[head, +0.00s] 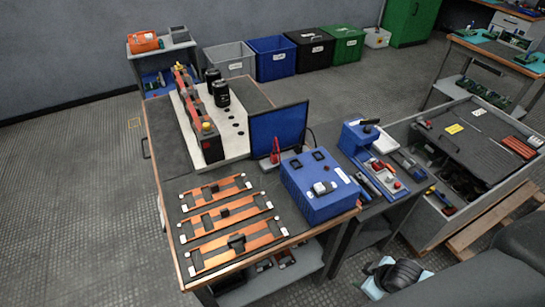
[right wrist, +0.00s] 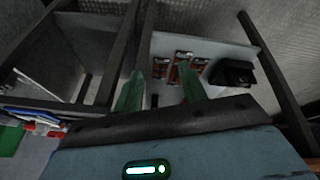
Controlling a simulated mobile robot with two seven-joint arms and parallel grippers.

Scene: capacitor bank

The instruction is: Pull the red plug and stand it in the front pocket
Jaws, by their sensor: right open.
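A small red upright piece (head: 275,152) stands in front of the blue screen on the bench; I cannot tell for sure that it is the plug. A long red and black rail (head: 196,110) lies along a pale board at the back left. Red parts (head: 384,171) also show by the blue holder (head: 357,139) on the right; no front pocket can be made out clearly. My right gripper (right wrist: 160,72) is open and empty in the right wrist view, its two green fingers apart, well away from these things. My left gripper is not in view.
Copper bars (head: 231,238) lie at the bench's front left, beside a blue box (head: 318,186). Two black cylinders (head: 221,94) stand on the pale board. A grey bin (head: 428,212) is at the right. A shelf with red and black pieces (right wrist: 184,58) faces my right gripper.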

